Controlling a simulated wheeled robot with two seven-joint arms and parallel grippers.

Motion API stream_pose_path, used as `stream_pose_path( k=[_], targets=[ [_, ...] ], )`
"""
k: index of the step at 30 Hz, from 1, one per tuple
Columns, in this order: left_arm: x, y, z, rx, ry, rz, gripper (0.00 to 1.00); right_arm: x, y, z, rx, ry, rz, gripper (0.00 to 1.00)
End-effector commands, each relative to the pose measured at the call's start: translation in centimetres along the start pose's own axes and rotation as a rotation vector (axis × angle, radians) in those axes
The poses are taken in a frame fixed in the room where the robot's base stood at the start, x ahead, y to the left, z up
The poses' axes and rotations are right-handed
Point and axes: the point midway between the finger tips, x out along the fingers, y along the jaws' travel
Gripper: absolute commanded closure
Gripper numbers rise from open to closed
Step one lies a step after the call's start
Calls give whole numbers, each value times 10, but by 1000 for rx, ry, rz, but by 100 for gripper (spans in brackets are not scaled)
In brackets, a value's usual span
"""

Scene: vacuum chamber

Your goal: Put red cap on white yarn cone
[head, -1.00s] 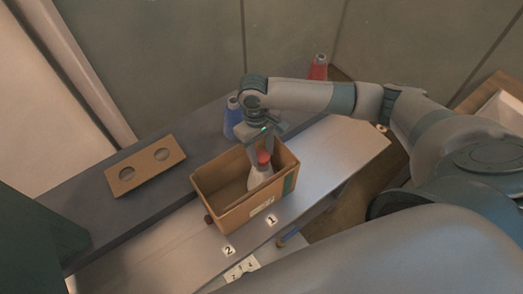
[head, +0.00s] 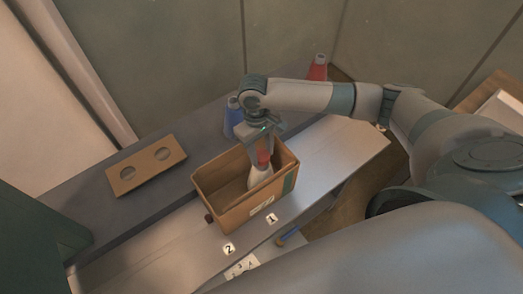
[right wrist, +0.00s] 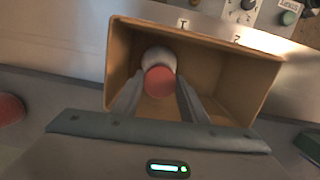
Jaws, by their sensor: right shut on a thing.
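The white yarn cone (head: 260,177) stands inside the cardboard box, leaning slightly in the head view. The red cap (head: 264,157) is at the cone's top; it also shows from above in the right wrist view (right wrist: 160,82), with the white cone (right wrist: 156,56) partly hidden behind it. My right gripper (head: 265,150) reaches down into the box from above. Its two fingers lie on either side of the cap, and it is shut on the red cap. Whether the cap is fully seated is hard to tell. My left gripper is not in view.
The open cardboard box (head: 236,220) has walls close around the cone and fingers. A blue cone (head: 233,117) stands behind the box and a red cone (head: 317,68) farther back. A board with two round holes (head: 146,172) lies left.

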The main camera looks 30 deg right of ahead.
Motion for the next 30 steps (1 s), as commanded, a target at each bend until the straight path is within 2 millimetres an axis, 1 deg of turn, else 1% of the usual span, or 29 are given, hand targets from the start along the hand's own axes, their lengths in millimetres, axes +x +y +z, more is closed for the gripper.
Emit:
stream_pose_path(
  k=[6,19,30],
  targets=[
    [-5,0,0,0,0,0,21,-1,0,0,0,0,-1,82],
    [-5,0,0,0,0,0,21,1,0,0,0,0,-1,82],
    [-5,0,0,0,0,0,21,11,0,-1,0,-1,-1,82]
  ],
)
